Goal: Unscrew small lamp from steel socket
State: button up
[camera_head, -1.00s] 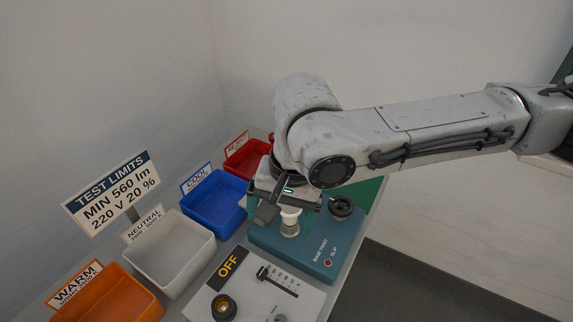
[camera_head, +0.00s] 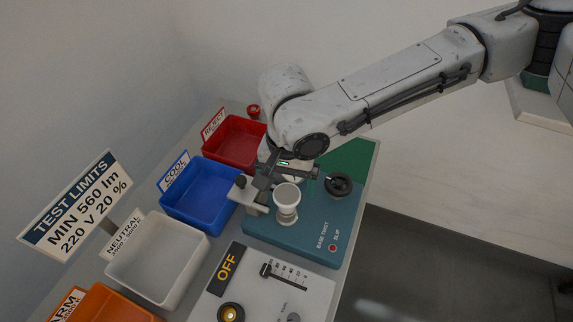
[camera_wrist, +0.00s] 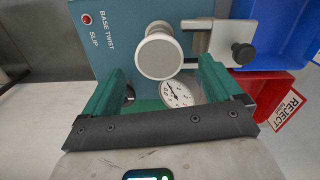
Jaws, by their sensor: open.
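The small lamp (camera_head: 287,196) has a round white head and stands upright on the teal base-twist box. The wrist view shows its pale round face (camera_wrist: 158,56) from the end. The lower fitting (camera_head: 286,215) under it is pale; I cannot tell where lamp ends and socket begins. My gripper (camera_head: 290,174) is open and empty, just behind and above the lamp in the head view. In the wrist view, its green fingers (camera_wrist: 161,68) stand wide apart, with the lamp showing between and beyond their tips. No contact shows.
The teal box (camera_head: 310,238) carries a dark knob (camera_head: 338,184), a red SLIP light (camera_head: 333,248) and a metal bracket (camera_wrist: 225,42) beside the lamp. A dial (camera_wrist: 176,93) shows between the fingers. Red (camera_head: 232,158), blue (camera_head: 199,213) and white (camera_head: 155,289) trays stand left.

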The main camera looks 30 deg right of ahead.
aim_at(285, 194)
jog(key=shift+f, duration=2.35)
jog(key=shift+c, duration=0.2)
jog(key=c, duration=1)
jog(key=shift+s+r+n+p, duration=0.1)
jog(key=shift+r+n+p, duration=0.1)
jog(key=shift+n+p, duration=0.65)
jog(key=shift+c, duration=0.2)
jog(key=n+p, duration=0.1)
jog(key=n, duration=0.3)
jog(key=shift+a, duration=0.1)
jog(key=n+p, duration=0.2)
jog(key=n, duration=0.3)
jog(key=shift+n, duration=0.35)
jog(key=n+p, duration=0.1)
jog(key=n, duration=0.4)
jog(key=shift+a+n, duration=0.1)
jog(key=shift+n, duration=0.3)
jog(key=n+p, duration=0.1)
jog(key=n, duration=0.4)
jog(key=shift+a+f+n, duration=0.1)
jog(key=shift+n, duration=0.3)
